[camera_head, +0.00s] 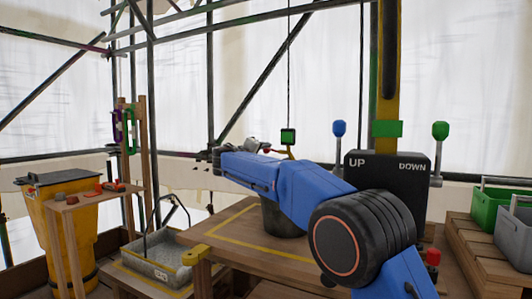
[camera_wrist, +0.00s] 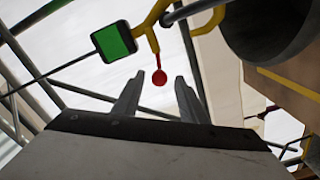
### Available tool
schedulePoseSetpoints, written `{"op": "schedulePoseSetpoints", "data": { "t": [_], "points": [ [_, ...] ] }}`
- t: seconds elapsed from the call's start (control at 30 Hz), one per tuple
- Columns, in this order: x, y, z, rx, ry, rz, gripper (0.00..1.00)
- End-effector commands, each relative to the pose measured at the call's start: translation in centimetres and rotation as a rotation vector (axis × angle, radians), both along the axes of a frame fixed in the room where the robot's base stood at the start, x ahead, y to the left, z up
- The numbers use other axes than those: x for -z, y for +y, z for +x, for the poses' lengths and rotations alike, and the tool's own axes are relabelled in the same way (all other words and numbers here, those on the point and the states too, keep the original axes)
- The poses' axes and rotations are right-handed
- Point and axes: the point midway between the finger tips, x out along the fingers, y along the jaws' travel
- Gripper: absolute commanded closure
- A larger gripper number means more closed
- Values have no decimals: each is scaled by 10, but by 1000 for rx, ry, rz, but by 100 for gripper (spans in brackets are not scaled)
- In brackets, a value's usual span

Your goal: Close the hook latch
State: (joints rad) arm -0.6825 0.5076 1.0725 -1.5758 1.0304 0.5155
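The yellow hook (camera_wrist: 150,22) hangs under a green-faced block (camera_wrist: 115,42) in the wrist view. Its red latch lever (camera_wrist: 159,77) ends in a round knob and points down from the hook. My gripper (camera_wrist: 158,84) is open and empty, with one finger on each side of the red knob in the picture. I cannot tell how far the knob is from the fingers. In the head view the green block (camera_head: 288,137) hangs on a cable, with the yellow hook (camera_head: 290,152) below it. My blue arm hides part of the hook and most of my gripper there.
A dark bucket (camera_head: 283,216) stands on the wooden table (camera_head: 237,238) below the hook. A control box (camera_head: 388,178) marked UP and DOWN is at right. Scaffold poles stand behind. A yellow bin (camera_head: 78,235) and grey tray (camera_head: 160,262) are at left.

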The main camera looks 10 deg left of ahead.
Motion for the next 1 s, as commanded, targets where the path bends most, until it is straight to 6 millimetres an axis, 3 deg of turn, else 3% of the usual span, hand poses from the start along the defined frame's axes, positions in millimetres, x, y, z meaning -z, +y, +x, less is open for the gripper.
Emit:
{"op": "schedulePoseSetpoints", "data": {
  "t": [0.23,0.6,0.77,1.0],
  "points": [
    [1,-8,23,1,0,0,62],
    [0,-10,26,0,0,0,62],
    [0,-10,26,0,0,0,100],
    [0,-9,26,0,3,-8,100]
  ]
}}
